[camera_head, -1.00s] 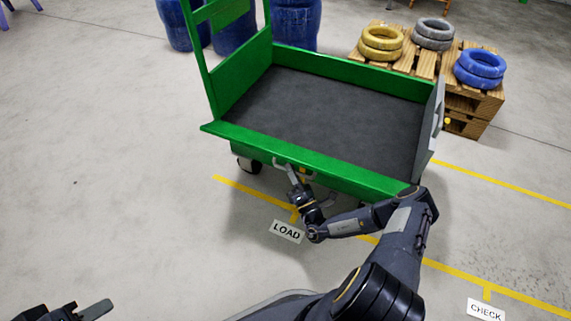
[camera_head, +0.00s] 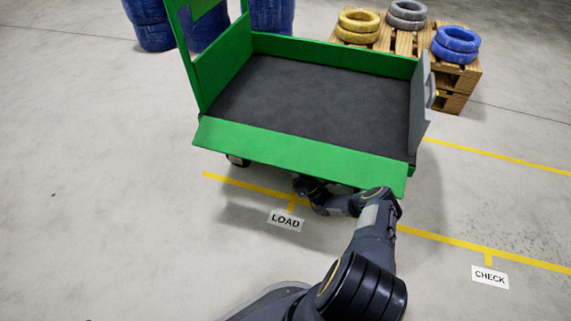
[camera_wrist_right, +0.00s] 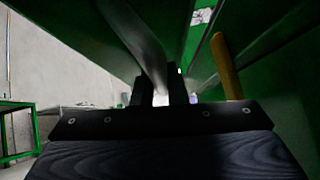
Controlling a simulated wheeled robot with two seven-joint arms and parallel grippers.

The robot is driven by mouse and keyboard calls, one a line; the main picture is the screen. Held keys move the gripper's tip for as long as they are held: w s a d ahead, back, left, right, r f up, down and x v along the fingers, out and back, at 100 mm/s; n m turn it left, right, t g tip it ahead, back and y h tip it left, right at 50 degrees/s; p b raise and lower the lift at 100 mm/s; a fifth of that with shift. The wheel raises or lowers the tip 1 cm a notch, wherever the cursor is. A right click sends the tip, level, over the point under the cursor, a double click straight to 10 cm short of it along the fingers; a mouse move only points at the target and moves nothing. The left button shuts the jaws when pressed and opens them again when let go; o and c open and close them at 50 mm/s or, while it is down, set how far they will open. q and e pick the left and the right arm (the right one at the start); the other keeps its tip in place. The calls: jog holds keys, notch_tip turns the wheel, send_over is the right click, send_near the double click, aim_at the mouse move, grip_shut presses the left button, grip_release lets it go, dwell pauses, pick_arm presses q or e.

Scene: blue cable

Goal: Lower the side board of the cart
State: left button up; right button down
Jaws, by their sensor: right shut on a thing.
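The green cart (camera_head: 335,52) stands with its near side board (camera_head: 300,152) tilted outward and down, its broad green face turned up towards me. The dark cart bed (camera_head: 315,100) is bare. My right arm reaches under the board, which hides the gripper's fingers in the head view. In the right wrist view my right gripper (camera_wrist_right: 160,92) is shut on a grey metal handle (camera_wrist_right: 140,40) beneath the green board. A yellow bar (camera_wrist_right: 225,65) shows beside it. My left gripper is out of view.
A wooden pallet stack (camera_head: 455,80) with yellow, grey and blue tyres (camera_head: 455,45) stands behind the cart's right end. Blue drums (camera_head: 205,30) stand behind the left. The floor carries yellow lines, a LOAD sign (camera_head: 286,221) and a CHECK sign (camera_head: 490,277). Floor at left is clear.

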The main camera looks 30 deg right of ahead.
jog(key=shift+w+d+f+n+g+y, duration=0.15)
jog(key=shift+n+g+y, duration=0.15)
jog(key=shift+n+y, duration=0.4)
jog(key=shift+w+d+f+n+g+y, duration=0.15)
jog(key=shift+n+g+y, duration=0.15)
jog(key=shift+n+y, duration=0.35)
jog(key=shift+n, duration=0.35)
jog(key=c, duration=1.5)
grip_release()
jog(key=shift+o, duration=0.2)
jog(key=shift+s, duration=0.1)
jog(key=v, duration=0.7)
jog(key=shift+s+d, duration=0.15)
jog(key=shift+s, duration=0.05)
jog(key=shift+f, duration=0.15)
